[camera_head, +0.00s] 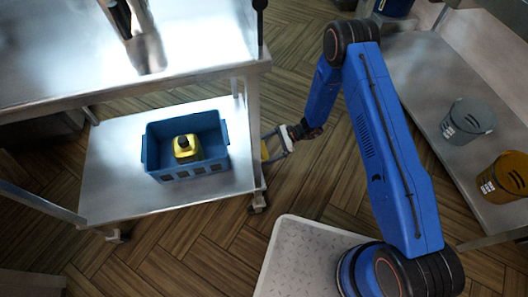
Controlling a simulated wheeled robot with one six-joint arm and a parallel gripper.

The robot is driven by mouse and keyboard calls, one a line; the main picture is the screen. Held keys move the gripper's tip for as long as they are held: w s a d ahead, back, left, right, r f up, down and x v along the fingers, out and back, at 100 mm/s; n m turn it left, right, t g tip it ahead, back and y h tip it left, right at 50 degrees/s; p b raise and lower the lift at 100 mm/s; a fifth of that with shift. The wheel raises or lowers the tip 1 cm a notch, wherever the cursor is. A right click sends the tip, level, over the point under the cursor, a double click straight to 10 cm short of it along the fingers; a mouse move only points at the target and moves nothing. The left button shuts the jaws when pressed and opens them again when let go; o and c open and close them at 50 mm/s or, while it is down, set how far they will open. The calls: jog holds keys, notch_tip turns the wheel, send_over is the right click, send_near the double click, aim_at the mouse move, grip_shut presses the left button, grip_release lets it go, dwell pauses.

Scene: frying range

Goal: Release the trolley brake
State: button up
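The metal trolley (105,178) stands at the left, with an upper top (200,62) and a lower shelf. A black-knobbed lever (260,22) stands upright at the right end of its top; I cannot tell for sure that it is the brake. My gripper (265,148) is beside the trolley's right end, low near the right leg, well below the lever in the picture. Its two fingers look spread apart, with nothing clearly held. A small yellow patch shows by the fingers; I cannot tell what it is. Contact with the leg cannot be made out.
A blue crate (152,157) holding a yellow bottle (186,148) is on the lower shelf. A caster (257,202) shows below the right leg. At right, a metal counter (432,75) carries a grey bucket (468,120) and a yellow bucket (503,178). Wooden floor (310,185) is clear between.

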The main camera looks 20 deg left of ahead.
jog(key=shift+r+h, duration=0.2)
jog(key=shift+h, duration=0.1)
jog(key=o, duration=1.2)
jog(key=v, duration=1.7)
jog(key=shift+d+r, duration=0.15)
jog(key=shift+d, duration=0.1)
